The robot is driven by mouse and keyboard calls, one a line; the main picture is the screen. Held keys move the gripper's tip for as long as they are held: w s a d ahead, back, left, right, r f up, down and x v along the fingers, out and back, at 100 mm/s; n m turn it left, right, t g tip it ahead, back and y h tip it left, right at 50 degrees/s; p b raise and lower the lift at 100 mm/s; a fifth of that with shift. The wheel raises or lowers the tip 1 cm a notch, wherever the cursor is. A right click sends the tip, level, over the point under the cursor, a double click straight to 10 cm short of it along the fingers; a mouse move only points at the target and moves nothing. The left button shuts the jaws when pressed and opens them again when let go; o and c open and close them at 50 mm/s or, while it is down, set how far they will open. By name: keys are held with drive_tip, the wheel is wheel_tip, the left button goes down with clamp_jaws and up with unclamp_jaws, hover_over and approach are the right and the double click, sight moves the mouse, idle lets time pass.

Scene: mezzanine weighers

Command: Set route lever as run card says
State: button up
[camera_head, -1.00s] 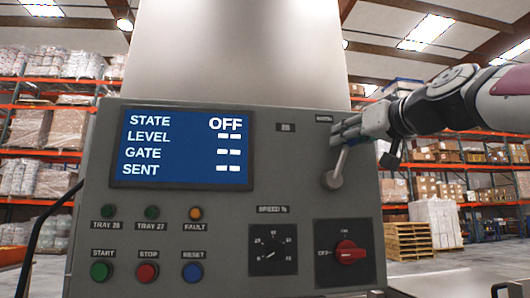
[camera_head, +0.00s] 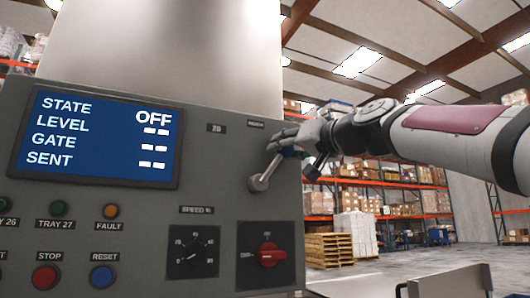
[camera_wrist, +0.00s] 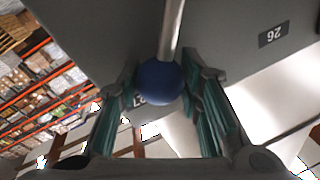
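The route lever (camera_head: 262,180) sticks out of the right side of the console's front and slants up to the right in the head view. Its blue ball knob (camera_wrist: 161,81) shows in the wrist view, at the end of a grey rod. My gripper (camera_head: 283,147) is at the lever's upper end, and its teal fingers (camera_wrist: 161,98) stand on both sides of the knob. Little or no gap shows, so I cannot tell whether they press on it. A plate marked 26 (camera_wrist: 273,34) is upside down at right; another, seemingly 27 (camera_wrist: 140,100), is partly hidden behind the knob. No run card shows.
The console screen (camera_head: 97,137) reads STATE OFF, with dashes for LEVEL, GATE and SENT. Below the lever are a speed dial (camera_head: 193,250) and a red rotary switch (camera_head: 268,254). Start, stop and reset buttons (camera_head: 103,277) line the lower left. Shelves and pallets stand far behind.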

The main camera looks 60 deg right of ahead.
drive_tip(key=o, duration=0.5)
drive_tip(key=shift+c, duration=0.2)
drive_tip(key=shift+s, duration=0.1)
drive_tip(key=v, duration=1.2)
drive_tip(key=shift+f, duration=0.1)
